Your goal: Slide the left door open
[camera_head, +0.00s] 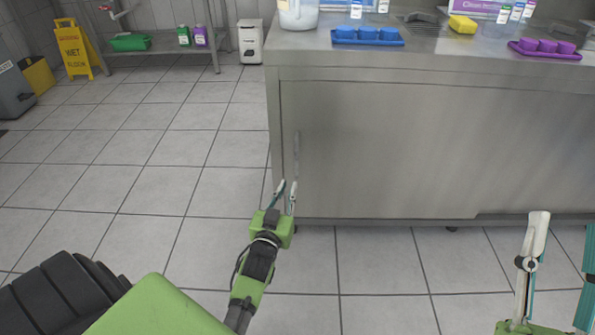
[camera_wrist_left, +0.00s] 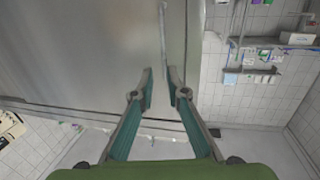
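The left door (camera_head: 380,150) is a wide grey metal panel on the front of the steel cabinet and looks closed. A thin upright handle bar (camera_head: 297,155) is near its left edge. My left gripper (camera_head: 285,184) is open at the lower end of the handle, near the cabinet's left corner. In the left wrist view the fingers (camera_wrist_left: 161,74) are apart, with the handle (camera_wrist_left: 163,35) extending beyond the gap between their tips. I cannot tell whether they touch it. My right gripper (camera_head: 564,225) is at the lower right, fingers wide apart, away from the door.
The counter top (camera_head: 465,62) carries a blue tray (camera_head: 390,42), a purple tray (camera_head: 560,55), a yellow sponge (camera_head: 462,25) and a white jug (camera_head: 298,14). A yellow wet-floor sign (camera_head: 74,48) and a shelf stand far left. The tiled floor (camera_head: 150,190) left of the cabinet is clear.

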